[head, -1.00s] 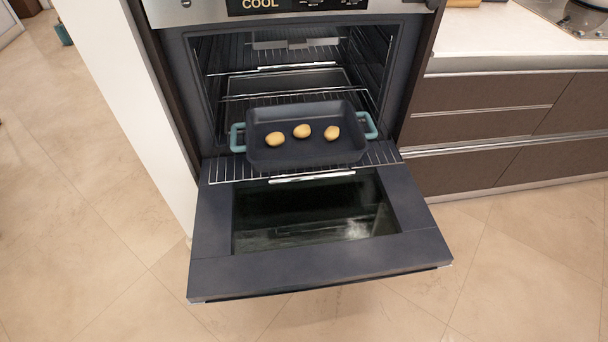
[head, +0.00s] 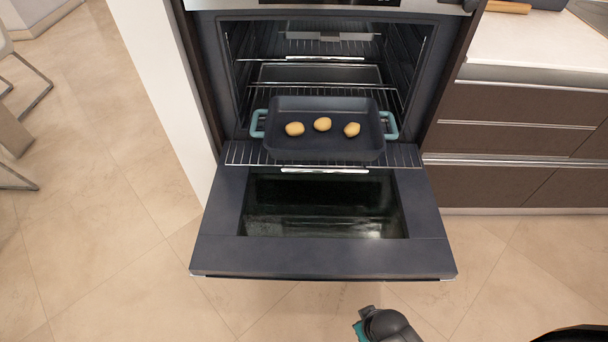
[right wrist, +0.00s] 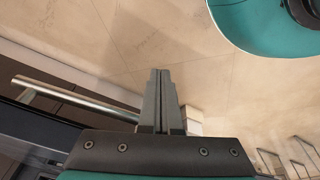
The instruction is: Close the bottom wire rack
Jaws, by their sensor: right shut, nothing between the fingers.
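The bottom wire rack (head: 407,156) is pulled out over the lowered oven door (head: 320,260). A dark roasting pan (head: 325,147) with teal handles sits on it and holds three yellowish, potato-like pieces (head: 322,124). The rack's front bar (head: 325,170) shows in front of the pan. My right gripper (right wrist: 160,73) is shut and empty in the right wrist view, over the floor and apart from the rack. In the head view only part of my arm shows at the bottom edge, below the door. My left gripper is not in view.
Higher racks (head: 325,57) stay inside the oven. A metal bar handle (right wrist: 70,98) on a dark panel shows in the right wrist view. Brown drawers (head: 510,140) stand right of the oven, a white wall panel (head: 160,80) left. The floor in front is clear.

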